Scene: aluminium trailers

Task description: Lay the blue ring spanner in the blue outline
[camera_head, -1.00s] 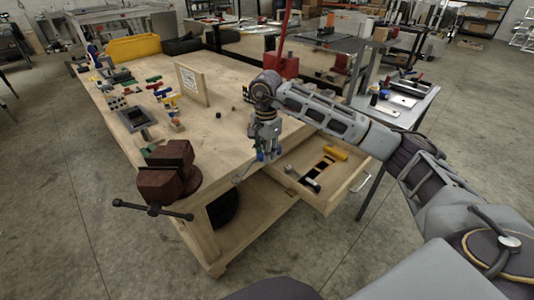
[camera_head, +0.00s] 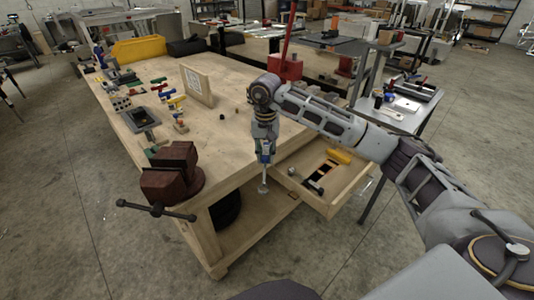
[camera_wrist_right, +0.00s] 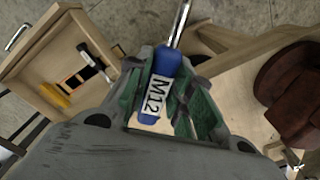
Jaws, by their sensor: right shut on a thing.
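My right gripper (camera_head: 265,153) is shut on the blue ring spanner (camera_head: 263,186), beside the front edge of the workbench and left of the open drawer. The spanner hangs roughly upright, its metal ring end lowest. In the right wrist view the gripper (camera_wrist_right: 168,85) has its green-padded fingers on both sides of the blue handle (camera_wrist_right: 170,65), which has a white M12 label. The metal shaft runs out of the top of that view. I cannot make out a blue outline in either view. My left gripper is not in view.
The open drawer (camera_head: 329,207) holds a yellow item (camera_head: 339,156), a dark inlay and a hammer-like tool. A dark red vise (camera_head: 172,176) sits on the bench corner. An upright wooden board (camera_head: 197,86) and several small coloured items stand on the workbench (camera_head: 225,140). Its middle is mostly clear.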

